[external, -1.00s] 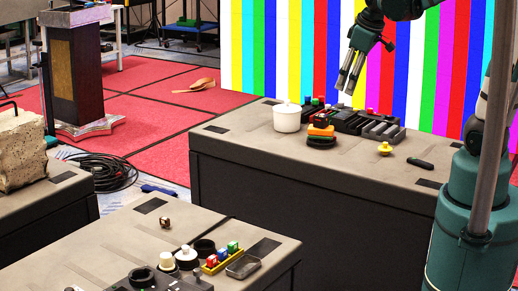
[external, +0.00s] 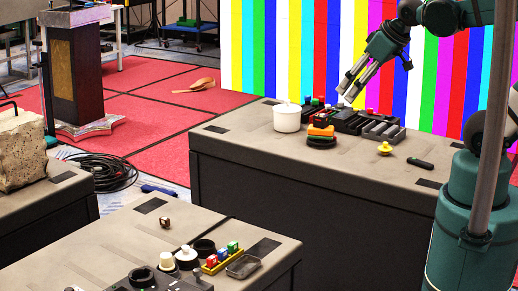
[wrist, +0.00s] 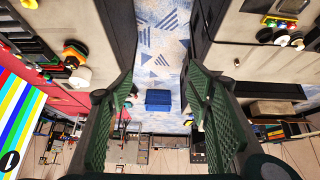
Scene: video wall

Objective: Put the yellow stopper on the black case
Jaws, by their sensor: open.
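The yellow stopper (external: 384,148) stands on the far table in the external view, right of the middle and apart from the other objects. Several black items lie near it: a black slotted tray (external: 382,131) behind it and a small flat black piece (external: 420,164) to its right. I cannot tell for sure which is the black case. My gripper (external: 347,91) is open and empty, well above the far table's back part, up and left of the stopper. Its two green fingers (wrist: 158,105) spread wide in the wrist view, with nothing between them.
A white pot (external: 287,118) and an orange piece on a black round base (external: 321,136) stand left of the stopper. A striped video wall (external: 270,50) rises behind. The front table (external: 110,240) holds more small items. The far table's front part is clear.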

